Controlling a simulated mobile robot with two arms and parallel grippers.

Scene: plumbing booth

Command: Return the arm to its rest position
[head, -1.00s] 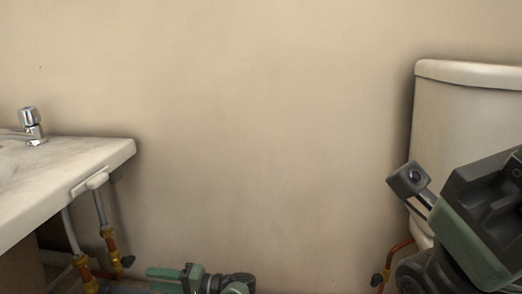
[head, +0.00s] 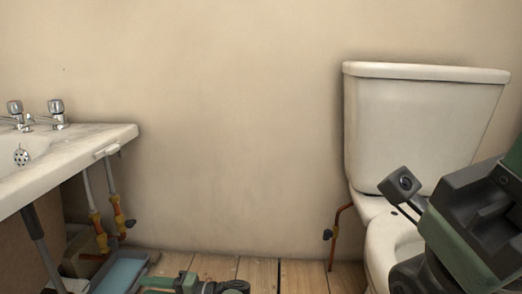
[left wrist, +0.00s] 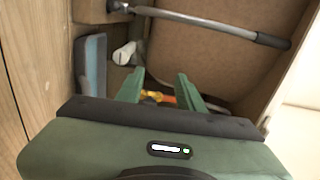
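My left gripper shows at the bottom edge of the head view, below the bare wall, with one green finger (head: 158,284) partly cut off. In the left wrist view my left gripper (left wrist: 158,80) has its two green fingers apart, with nothing held between them. An orange and yellow fitting (left wrist: 155,96) shows beyond and between the fingers; I cannot tell its distance. My right arm (head: 455,235) is at the right, in front of the toilet, with its small wrist camera (head: 403,184) visible. The fingers of my right gripper do not show.
A white sink (head: 70,150) stands at left, with pipes and orange valves (head: 100,232) below. A blue tray (head: 122,272) lies under it. The toilet (head: 425,130) is at right, with a copper pipe (head: 335,235) beside it.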

